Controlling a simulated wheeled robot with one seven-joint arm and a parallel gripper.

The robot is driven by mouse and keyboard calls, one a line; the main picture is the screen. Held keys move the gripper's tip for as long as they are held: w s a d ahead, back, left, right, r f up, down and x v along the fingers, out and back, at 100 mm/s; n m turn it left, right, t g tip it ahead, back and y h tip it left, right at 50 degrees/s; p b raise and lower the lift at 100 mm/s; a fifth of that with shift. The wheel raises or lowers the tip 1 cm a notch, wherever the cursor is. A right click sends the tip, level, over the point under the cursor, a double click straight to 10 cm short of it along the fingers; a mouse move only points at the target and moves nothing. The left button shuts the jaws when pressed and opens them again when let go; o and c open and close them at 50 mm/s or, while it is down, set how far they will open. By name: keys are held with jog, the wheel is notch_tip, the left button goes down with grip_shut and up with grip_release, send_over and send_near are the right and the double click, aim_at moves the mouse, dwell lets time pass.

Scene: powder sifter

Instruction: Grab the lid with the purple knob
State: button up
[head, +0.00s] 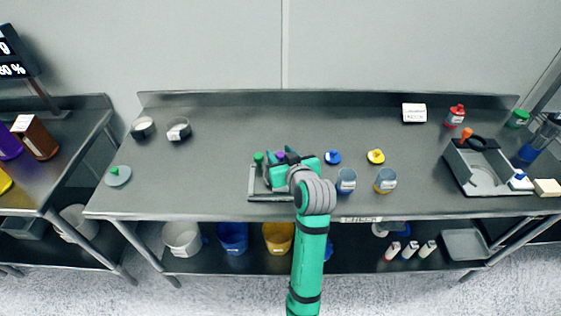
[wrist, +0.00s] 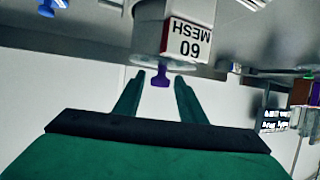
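The purple knob (wrist: 160,77) shows in the wrist view between my gripper's two fingertips, with a gap on either side. Its pale, clear-looking lid (wrist: 178,70) lies against a grey cylinder labelled "60 MESH" (wrist: 187,43). My gripper (wrist: 157,83) is open, with its fingers apart on either side of the knob. In the head view a bit of the purple knob (head: 279,155) shows beside my gripper, over the left middle of the table. The rest of the lid is hidden there by my arm.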

grip_shut()
jog(key=shift+r, duration=0.1)
